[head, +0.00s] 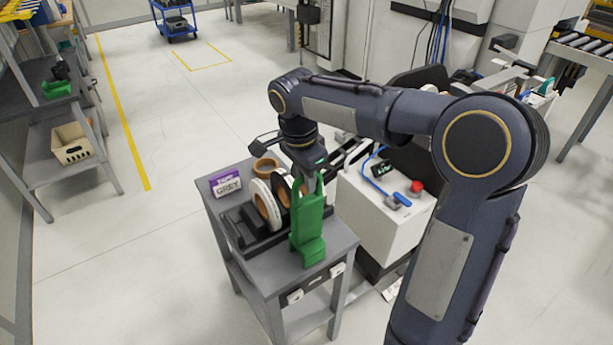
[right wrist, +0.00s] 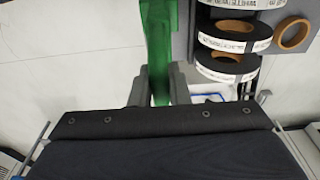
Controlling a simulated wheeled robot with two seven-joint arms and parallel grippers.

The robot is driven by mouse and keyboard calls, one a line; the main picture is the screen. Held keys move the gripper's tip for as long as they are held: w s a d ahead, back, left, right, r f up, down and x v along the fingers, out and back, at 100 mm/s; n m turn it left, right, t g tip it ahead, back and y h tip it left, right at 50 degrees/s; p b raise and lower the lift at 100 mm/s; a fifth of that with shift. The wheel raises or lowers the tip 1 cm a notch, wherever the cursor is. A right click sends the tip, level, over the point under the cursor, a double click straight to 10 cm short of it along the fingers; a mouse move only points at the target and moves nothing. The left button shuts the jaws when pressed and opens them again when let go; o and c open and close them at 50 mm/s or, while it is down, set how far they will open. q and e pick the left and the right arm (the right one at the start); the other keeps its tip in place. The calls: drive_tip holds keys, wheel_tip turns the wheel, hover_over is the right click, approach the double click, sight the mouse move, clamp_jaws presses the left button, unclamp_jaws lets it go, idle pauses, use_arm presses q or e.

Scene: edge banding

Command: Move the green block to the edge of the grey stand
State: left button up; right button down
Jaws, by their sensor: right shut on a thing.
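The green block (head: 308,232) is upright over the front right part of the grey stand (head: 225,207), in front of the tape rolls. My right gripper (head: 309,178) is shut on its upper part from above. In the right wrist view, the green block (right wrist: 158,45) runs between the two fingers of my right gripper (right wrist: 159,88). I cannot tell whether the block's foot touches the stand top. My left gripper is not in view.
A dark holder with tape rolls (head: 266,205) stands on the grey stand, with a purple-and-white label box (head: 226,184) and a tan ring (head: 265,167) behind. A white machine with a red button (head: 417,187) adjoins the right side. Another green item (head: 57,89) lies on the left shelf.

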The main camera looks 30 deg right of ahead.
drive_tip(key=shift+f, duration=0.15)
drive_tip(key=c, duration=1.4)
unclamp_jaws()
wheel_tip(320, 180, up, 12)
drive_tip(key=a, duration=0.1)
drive_tip(key=s+a+f+n+t+y, duration=0.1)
drive_tip(key=s+a+f+n+t, duration=0.1)
drive_tip(key=s+f+n, duration=0.2)
drive_tip(key=s+a+f+n+t+y, duration=0.1)
drive_tip(key=s+f+n, duration=0.4)
drive_tip(key=s, duration=0.5)
drive_tip(key=s+a+f+n+t+y, duration=0.2)
drive_tip(key=s+f+n, duration=0.3)
drive_tip(key=s, duration=0.3)
drive_tip(key=shift+s+a+n+t+y, duration=0.1)
drive_tip(key=shift+a+n+t+y, duration=0.2)
drive_tip(key=shift+a+n+y, duration=0.45)
